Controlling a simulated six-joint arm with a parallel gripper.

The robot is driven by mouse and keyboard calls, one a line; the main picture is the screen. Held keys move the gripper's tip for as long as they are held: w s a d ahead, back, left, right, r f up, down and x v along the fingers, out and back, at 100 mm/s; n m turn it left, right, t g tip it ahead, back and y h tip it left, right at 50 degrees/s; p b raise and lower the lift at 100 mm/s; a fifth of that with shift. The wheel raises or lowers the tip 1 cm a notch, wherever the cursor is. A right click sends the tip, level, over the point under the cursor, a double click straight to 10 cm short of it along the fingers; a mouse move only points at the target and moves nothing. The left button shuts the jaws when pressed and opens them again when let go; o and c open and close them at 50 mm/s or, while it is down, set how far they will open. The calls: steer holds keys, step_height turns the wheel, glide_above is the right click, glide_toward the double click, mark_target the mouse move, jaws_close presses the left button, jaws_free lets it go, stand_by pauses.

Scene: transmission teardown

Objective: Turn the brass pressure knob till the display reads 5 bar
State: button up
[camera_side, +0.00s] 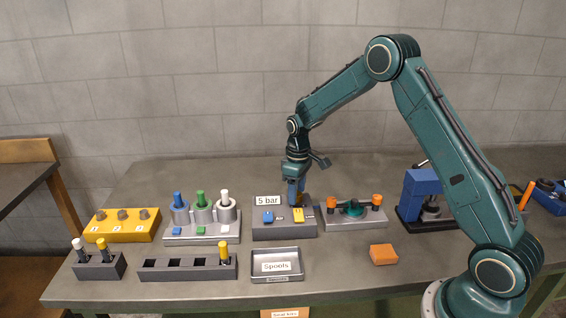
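The grey pressure block (284,231) stands in the middle of the bench. A white display (266,200) at its back left reads "5 bar". A blue piece (268,217) and a yellow piece (298,215) are on its front. My gripper (296,196) points down over the back right of the block, just right of the display. A small brownish bit shows at the fingertips, where the brass knob seems to be. The knob is mostly hidden by the fingers. I cannot tell whether they are closed on it.
A fixture with orange knobs (355,220) stands close on the right. A holder with blue, green and white plungers (202,230) is on the left. The "Spools" tray (277,278) and an orange block (383,254) lie in front. The front right bench is mostly clear.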

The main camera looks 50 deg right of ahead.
steer(key=shift+r, duration=0.15)
step_height(320, 180, up, 14)
steer(key=shift+f, duration=0.2)
stand_by(0.5)
stand_by(0.4)
steer(key=s+a+r+m+t, duration=0.1)
steer(key=s+a+r, duration=0.3)
steer(key=s+r, duration=0.25)
steer(key=s+a+r+t, duration=0.2)
steer(key=s+a+r, duration=0.25)
steer(key=s, duration=0.35)
steer(key=s+a+f+m+t, duration=0.1)
steer(key=s+a+m+t, duration=0.1)
steer(key=s, duration=1.5)
steer(key=shift+a+f+t, duration=0.2)
steer(key=shift+a+t, duration=0.1)
steer(key=shift+a, duration=0.3)
